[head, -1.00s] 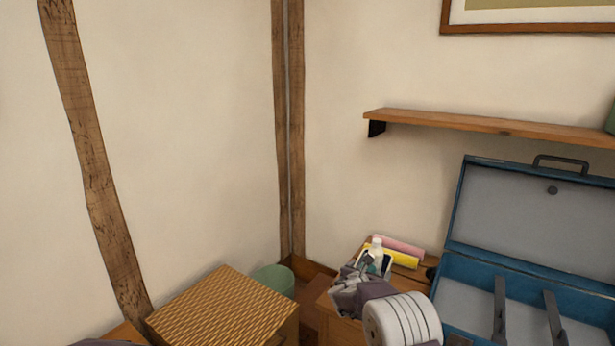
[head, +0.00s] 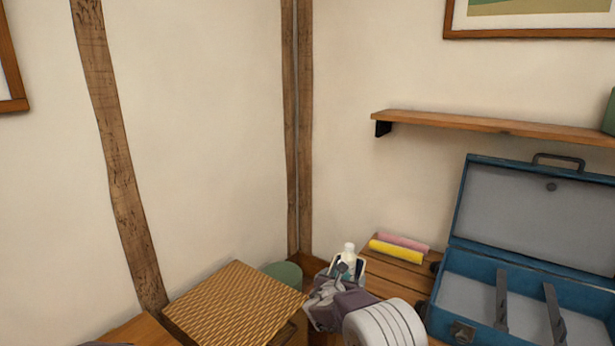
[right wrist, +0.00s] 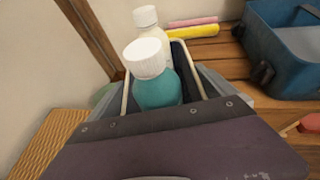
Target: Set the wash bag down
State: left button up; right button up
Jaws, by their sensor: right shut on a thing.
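My right gripper (head: 335,287) is shut on the wash bag (head: 361,267), which is an open-topped pouch with a pale rim and dark lining. In the right wrist view the bag (right wrist: 200,88) sits between the fingers and holds a teal bottle with a white cap (right wrist: 160,88) and a whitish bottle (right wrist: 147,38). The bag is near the left end of the wooden surface, with the gripper in front of it. The gripper hides the bag's underside, so I cannot tell if it touches the wood. My left gripper is not in view.
A blue open suitcase (head: 480,275) stands at the right. A yellow roll (head: 395,252) and a pink roll (head: 403,241) lie behind the bag on the wooden surface (head: 385,280). A woven-top box (head: 235,305) and a green bin (head: 284,274) are left. A shelf (head: 490,123) hangs above.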

jog(key=shift+n+y, duration=0.3)
jog(key=shift+n, duration=0.1)
jog(key=s+a+f, duration=0.1)
jog(key=s+a, duration=0.1)
jog(key=s+a+f, duration=0.1)
jog(key=s+a, duration=0.1)
jog(key=s+a+f, duration=0.1)
jog(key=s, duration=0.1)
jog(key=shift+a+f, duration=0.3)
jog(key=shift+a, duration=0.1)
jog(key=s+d+f+m+g+h, duration=0.1)
jog(key=s+d+f+m+h, duration=0.15)
jog(key=s, duration=0.65)
jog(key=s+d+f+m+h, duration=0.1)
jog(key=s+d+f, duration=0.15)
jog(key=s, duration=0.65)
jog(key=s+d+r+m+g+h, duration=0.2)
jog(key=s+d+m+g+h, duration=0.15)
jog(key=s+d, duration=0.45)
notch_tip(320, 180, up, 26)
jog(key=w+p, duration=0.1)
jog(key=p, duration=2.9)
jog(key=shift+d+p, duration=0.35)
jog(key=shift+w+r, duration=0.1)
